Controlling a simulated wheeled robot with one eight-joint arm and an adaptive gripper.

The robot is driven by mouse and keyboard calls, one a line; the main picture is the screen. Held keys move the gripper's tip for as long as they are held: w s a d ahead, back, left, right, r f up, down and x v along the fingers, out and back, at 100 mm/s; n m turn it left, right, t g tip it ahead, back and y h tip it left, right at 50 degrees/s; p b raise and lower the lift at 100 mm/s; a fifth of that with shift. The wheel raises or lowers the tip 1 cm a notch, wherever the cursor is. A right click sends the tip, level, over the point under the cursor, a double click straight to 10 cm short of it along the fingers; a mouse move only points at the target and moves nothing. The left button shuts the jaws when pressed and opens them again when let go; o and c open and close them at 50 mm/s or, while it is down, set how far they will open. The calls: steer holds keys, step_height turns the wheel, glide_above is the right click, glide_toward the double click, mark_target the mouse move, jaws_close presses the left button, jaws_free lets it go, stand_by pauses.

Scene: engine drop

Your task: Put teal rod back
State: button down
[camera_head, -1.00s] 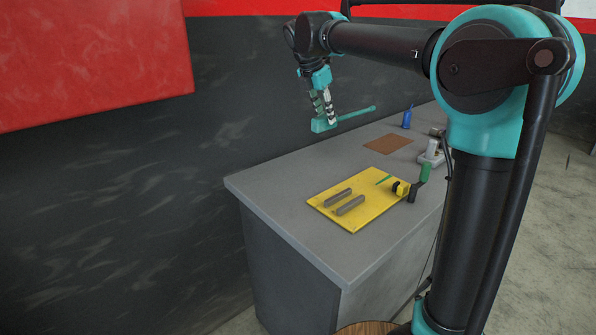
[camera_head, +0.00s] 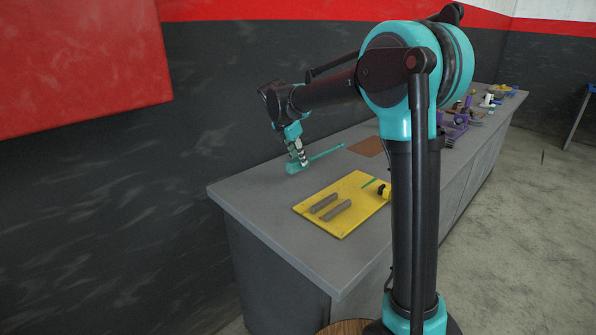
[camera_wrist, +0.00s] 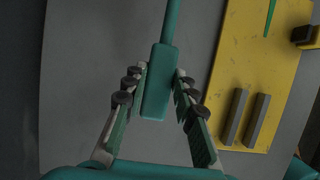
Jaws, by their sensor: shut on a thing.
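The teal rod (camera_head: 325,153) has a thick block-like end and a thin shaft. My gripper (camera_head: 299,160) is shut on its thick end, near the far left of the bench. In the head view the rod lies close to the bench top; I cannot tell whether it touches. In the wrist view the rod (camera_wrist: 157,85) shows between the two fingers of my gripper (camera_wrist: 160,88), its shaft pointing up the picture. Part of the thick end is hidden by the fingers in the head view.
A yellow board (camera_head: 351,186) with two grey bars (camera_head: 335,212), a green thin piece and a black-yellow item lies on the grey bench (camera_head: 262,215). A brown mat (camera_head: 366,147) lies behind. Several purple and other items (camera_head: 453,128) stand farther along. The near left bench corner is clear.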

mark_target(298, 170)
steer(key=shift+f, duration=2.6)
steer(key=c, duration=1.2)
jaws_free()
steer(key=shift+f, duration=0.1)
steer(key=v, duration=1.2)
steer(key=shift+s, duration=0.1)
